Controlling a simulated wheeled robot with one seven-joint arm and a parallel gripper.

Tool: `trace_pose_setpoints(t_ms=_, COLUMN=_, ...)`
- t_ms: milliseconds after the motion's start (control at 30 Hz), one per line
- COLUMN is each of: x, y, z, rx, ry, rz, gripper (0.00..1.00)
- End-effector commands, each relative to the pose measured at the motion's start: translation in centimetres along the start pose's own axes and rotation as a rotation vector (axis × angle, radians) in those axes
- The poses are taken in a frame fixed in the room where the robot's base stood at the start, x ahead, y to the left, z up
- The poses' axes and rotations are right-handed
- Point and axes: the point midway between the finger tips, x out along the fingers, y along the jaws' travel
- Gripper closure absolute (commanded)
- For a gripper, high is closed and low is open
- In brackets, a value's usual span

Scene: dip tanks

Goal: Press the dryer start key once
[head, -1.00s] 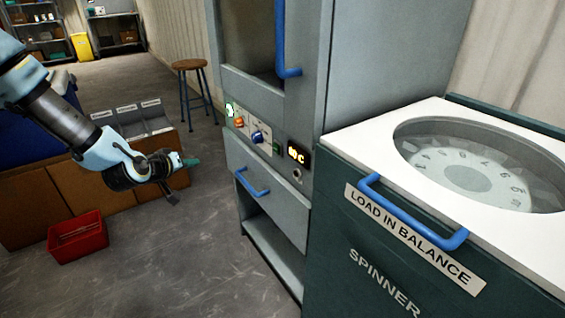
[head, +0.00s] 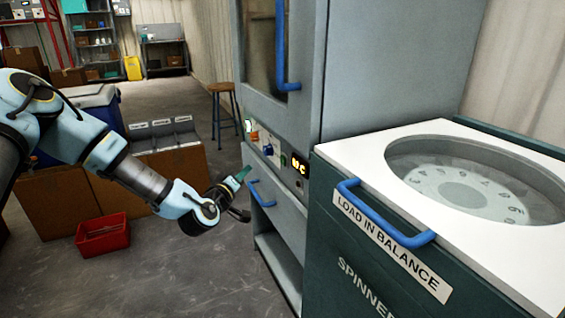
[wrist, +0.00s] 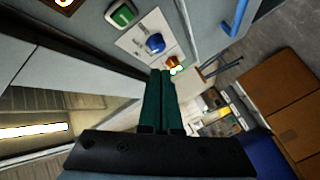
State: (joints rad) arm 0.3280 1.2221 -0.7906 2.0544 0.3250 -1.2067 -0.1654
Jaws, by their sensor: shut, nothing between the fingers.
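The dryer is a tall grey cabinet (head: 285,113) with a small control panel on its front. In the wrist view the panel holds a green key (wrist: 121,14), a blue knob (wrist: 155,43) and an orange knob (wrist: 173,62) in a row. In the head view the blue knob (head: 268,150) sits left of a lit display (head: 298,164). My gripper (head: 243,173) is shut and empty, a little below and left of the panel in the head view. In the wrist view its green fingers (wrist: 161,72) point towards the blue and orange knobs. I cannot tell the gap to the panel.
A drawer with a blue handle (head: 262,193) is below the panel. The dryer door has a long blue handle (head: 282,50). A spinner (head: 340,225) with a blue bar stands close on the right. A red crate (head: 103,240) and a stool (head: 224,95) are left.

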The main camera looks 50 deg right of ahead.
Motion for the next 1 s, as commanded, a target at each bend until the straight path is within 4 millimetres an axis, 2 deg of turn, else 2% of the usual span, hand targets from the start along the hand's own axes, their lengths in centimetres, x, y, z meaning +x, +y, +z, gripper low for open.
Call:
trace_pose_setpoints(t_ms=600, x=5.1, y=3.6, z=3.8, rx=0.001, ry=0.000, rz=0.001, gripper=1.00)
trace_pose_setpoints(t_ms=1000, x=6.0, y=4.4, z=4.4, rx=0.000, ry=-0.001, rz=-0.001, gripper=1.00)
